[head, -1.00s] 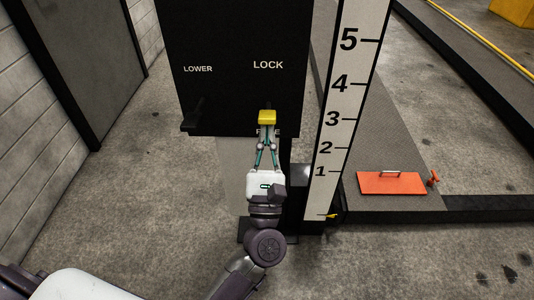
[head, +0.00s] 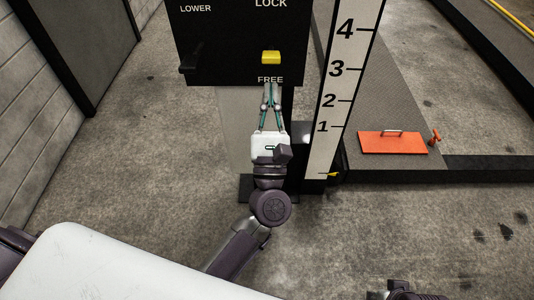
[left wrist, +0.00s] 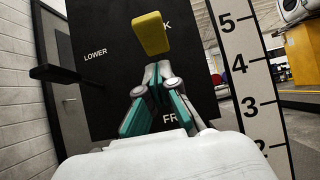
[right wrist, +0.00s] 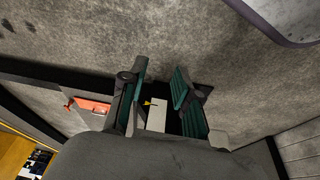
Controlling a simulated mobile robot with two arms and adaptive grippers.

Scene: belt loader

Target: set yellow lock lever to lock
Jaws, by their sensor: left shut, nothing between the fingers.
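The yellow lock lever (head: 271,57) sits on the black panel (head: 225,62), between the word LOCK above and FREE below. In the left wrist view the yellow lever (left wrist: 152,33) stands out from the panel and covers part of the word LOCK. My left gripper (head: 271,86) is shut and empty, below the lever and apart from it, near the word FREE. The closed fingertips show in the left wrist view (left wrist: 160,68) just under the lever. My right gripper (right wrist: 160,76) is open and empty, with bare floor beyond its fingers.
A black lever (head: 190,63) sticks out under LOWER at the panel's left. A white numbered scale (head: 338,85) stands right of the panel. An orange plate (head: 392,143) with a handle lies on the grey ramp further right. Open floor is on the left.

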